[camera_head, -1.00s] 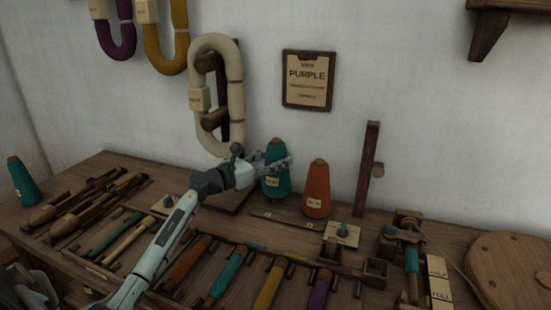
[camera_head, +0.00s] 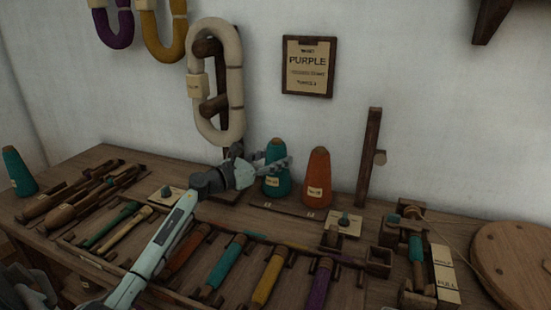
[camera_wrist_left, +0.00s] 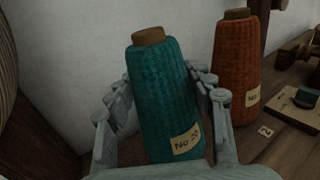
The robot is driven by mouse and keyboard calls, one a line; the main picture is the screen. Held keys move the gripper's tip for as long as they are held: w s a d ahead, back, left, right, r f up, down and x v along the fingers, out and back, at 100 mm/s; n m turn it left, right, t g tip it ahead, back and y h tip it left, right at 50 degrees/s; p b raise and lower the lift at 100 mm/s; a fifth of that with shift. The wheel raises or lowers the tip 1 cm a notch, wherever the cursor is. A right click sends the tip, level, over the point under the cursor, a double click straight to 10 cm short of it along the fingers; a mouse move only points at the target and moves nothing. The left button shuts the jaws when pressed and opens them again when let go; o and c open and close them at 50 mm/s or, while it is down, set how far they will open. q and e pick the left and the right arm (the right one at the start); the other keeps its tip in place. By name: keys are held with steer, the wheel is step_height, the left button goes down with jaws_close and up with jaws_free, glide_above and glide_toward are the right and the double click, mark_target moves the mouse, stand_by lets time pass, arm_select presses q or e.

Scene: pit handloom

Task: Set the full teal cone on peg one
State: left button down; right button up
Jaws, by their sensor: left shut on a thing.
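The teal cone (camera_head: 277,172) with a brown tip and a "No 20" label stands near the wall, left of the orange cone. My left gripper (camera_head: 268,172) is shut around its sides. In the left wrist view, the fingers (camera_wrist_left: 166,88) lie on both sides of the teal cone (camera_wrist_left: 160,95), which looks slightly tilted. Its foot is hidden by the gripper there, so I cannot tell whether it rests on a peg. A low strip (camera_head: 286,208) runs in front of the cones; a "2" tag (camera_wrist_left: 265,131) shows by the orange cone.
The orange cone (camera_head: 317,180) stands close on the right. Another teal cone (camera_head: 18,172) is at the far left. A cream hank (camera_head: 234,80) hangs behind my gripper. Bobbins (camera_head: 268,277) lie in a rack in front. A wooden post (camera_head: 368,155) stands right.

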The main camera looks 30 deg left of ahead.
mark_target(275, 140)
stand_by(0.4)
arm_select(q)
steer(key=shift+c, duration=1)
jaws_free()
step_height(275, 140, up, 6)
steer(key=p, duration=0.4)
steer(key=shift+f, duration=0.2)
steer(key=shift+r+p, duration=0.85)
steer(key=shift+r, duration=0.35)
steer(key=shift+f, duration=0.15)
